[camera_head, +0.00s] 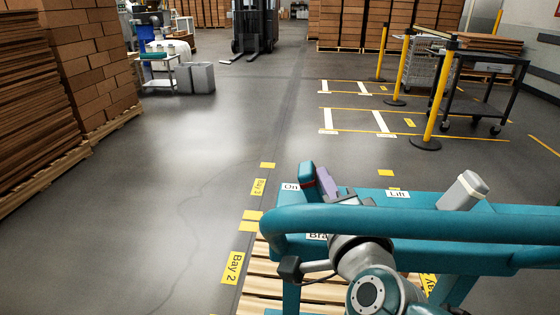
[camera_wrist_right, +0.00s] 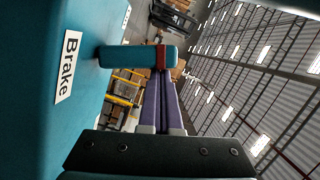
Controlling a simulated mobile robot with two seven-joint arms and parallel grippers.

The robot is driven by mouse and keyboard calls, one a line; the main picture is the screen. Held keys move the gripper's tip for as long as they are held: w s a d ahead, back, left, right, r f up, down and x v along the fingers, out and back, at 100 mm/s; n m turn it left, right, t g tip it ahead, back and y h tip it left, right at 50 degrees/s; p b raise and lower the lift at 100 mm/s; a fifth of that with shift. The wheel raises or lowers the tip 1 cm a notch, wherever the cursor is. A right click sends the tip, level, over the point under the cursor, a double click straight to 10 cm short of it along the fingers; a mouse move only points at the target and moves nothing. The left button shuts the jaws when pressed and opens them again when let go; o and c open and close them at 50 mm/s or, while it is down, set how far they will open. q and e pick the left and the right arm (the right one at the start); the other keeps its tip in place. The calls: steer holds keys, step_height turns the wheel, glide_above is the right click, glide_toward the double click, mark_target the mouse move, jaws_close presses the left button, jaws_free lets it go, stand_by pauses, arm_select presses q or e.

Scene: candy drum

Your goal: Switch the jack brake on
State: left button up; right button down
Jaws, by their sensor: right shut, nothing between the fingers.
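The teal jack frame (camera_head: 420,225) fills the lower right of the head view. The brake lever (camera_head: 307,174), teal with a red band, stands near the "On" label (camera_head: 290,187). In the right wrist view the lever (camera_wrist_right: 128,57) sticks out sideways from the panel beside the "Brake" label (camera_wrist_right: 68,67). My right gripper (camera_head: 326,181) is shut and empty. Its purple fingers (camera_wrist_right: 164,82) end right at the lever's red-banded end; I cannot tell whether they touch. The lever's base is partly hidden in the head view. My left gripper is out of view.
A grey lever (camera_head: 463,190) stands by the "Lift" label (camera_head: 397,194). A thick teal rail (camera_head: 400,220) runs in front of my right gripper. A wooden pallet (camera_head: 262,285) lies below the frame. The floor to the left is clear up to the stacked boxes (camera_head: 90,60).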

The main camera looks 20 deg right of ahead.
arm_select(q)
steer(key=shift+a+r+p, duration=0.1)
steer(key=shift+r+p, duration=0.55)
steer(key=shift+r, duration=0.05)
arm_select(e)
steer(key=v, duration=1)
steer(key=shift+r, duration=0.1)
